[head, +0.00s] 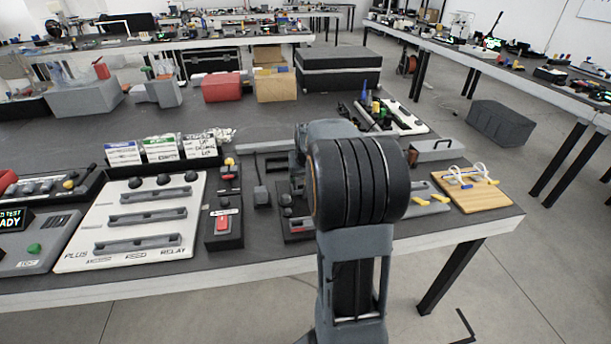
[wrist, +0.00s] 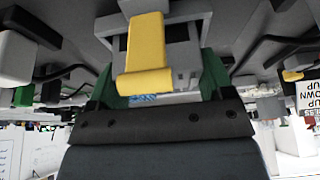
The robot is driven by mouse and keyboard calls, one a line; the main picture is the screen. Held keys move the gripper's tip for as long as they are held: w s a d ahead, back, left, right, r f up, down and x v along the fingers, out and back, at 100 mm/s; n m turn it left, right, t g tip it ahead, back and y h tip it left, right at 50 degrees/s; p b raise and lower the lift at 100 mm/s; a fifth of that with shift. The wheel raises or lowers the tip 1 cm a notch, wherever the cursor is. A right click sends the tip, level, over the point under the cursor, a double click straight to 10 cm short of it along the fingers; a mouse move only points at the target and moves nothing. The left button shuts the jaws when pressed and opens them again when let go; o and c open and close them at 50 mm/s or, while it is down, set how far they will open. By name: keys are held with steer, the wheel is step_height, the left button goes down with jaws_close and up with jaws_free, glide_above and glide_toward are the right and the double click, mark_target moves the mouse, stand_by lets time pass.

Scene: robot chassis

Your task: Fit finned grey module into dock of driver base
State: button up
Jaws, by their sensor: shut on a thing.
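In the wrist view my gripper (wrist: 162,78) has green fingers closed on either side of a grey block, which I take to be the finned grey module (wrist: 184,57). A yellow tab (wrist: 145,50) stands in front of the grey block, and I cannot tell whether it belongs to it. Fins do not show clearly. In the head view my arm hides the gripper and the held module. A dark unit (head: 296,224) partly behind my arm may be the driver base, but I cannot tell. No dock shows clearly, nor whether the module touches anything.
A white slotted panel (head: 78,250) lies at left, beside a black box with a red switch (head: 223,228). Labelled cards (head: 162,148) stand behind. A wooden board with white cables (head: 480,196) lies near the right table edge.

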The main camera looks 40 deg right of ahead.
steer(key=shift+f, duration=0.1)
steer(key=o, duration=1.1)
steer(key=shift+c, duration=0.2)
steer(key=shift+s+r, duration=0.1)
steer(key=shift+r, duration=0.35)
steer(key=p+v, duration=0.1)
steer(key=v, duration=0.9)
steer(key=shift+a+r+p, duration=0.1)
steer(key=shift+r+p, duration=0.15)
steer(key=shift+p, duration=0.1)
steer(key=s+a+f+n+y, duration=0.1)
steer(key=s+a+f+n, duration=0.1)
steer(key=s+a, duration=0.5)
steer(key=s+a+f+n+g+y, duration=0.1)
steer(key=s+a+f+n, duration=0.2)
steer(key=a, duration=1.1)
steer(key=s+f, duration=0.2)
steer(key=s, duration=0.1)
steer(key=shift+s+f, duration=0.3)
steer(key=shift+s, duration=0.05)
